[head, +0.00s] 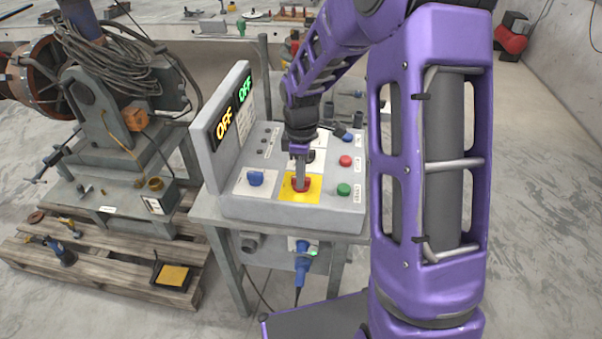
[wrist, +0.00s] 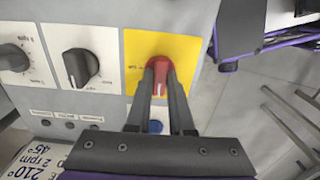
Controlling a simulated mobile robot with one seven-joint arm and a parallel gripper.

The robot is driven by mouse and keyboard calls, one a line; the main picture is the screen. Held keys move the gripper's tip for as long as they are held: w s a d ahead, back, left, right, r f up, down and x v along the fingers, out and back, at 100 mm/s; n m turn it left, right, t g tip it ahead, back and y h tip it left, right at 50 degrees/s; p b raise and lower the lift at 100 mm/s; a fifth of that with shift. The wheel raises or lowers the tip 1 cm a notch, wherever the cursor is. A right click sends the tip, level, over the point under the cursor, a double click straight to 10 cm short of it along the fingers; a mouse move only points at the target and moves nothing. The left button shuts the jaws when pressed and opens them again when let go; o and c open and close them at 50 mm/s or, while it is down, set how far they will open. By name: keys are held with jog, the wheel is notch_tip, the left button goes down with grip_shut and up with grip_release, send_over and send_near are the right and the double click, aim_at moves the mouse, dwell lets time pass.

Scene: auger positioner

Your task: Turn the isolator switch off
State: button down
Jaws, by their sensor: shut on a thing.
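The isolator switch (head: 305,187) is a red rotary knob on a yellow plate (head: 313,190) at the front of the grey control panel. It also shows in the wrist view (wrist: 160,65), with a white mark on its lower part. My gripper (head: 300,180) points down onto it. In the wrist view the two dark fingers (wrist: 160,82) stand on either side of the knob and are shut on it. The fingers hide the knob's sides and much of the plate's lower half.
A blue knob (head: 256,178) sits left of the yellow plate; red (head: 345,160) and green (head: 343,189) buttons sit right. A blue plug (head: 302,262) hangs below. A machine and pallet (head: 110,275) stand left.

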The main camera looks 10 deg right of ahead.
jog(key=c, duration=0.8)
grip_release()
notch_tip(320, 180, up, 18)
jog(key=p, duration=0.1)
jog(key=shift+f, duration=0.25)
jog(key=shift+a, duration=0.1)
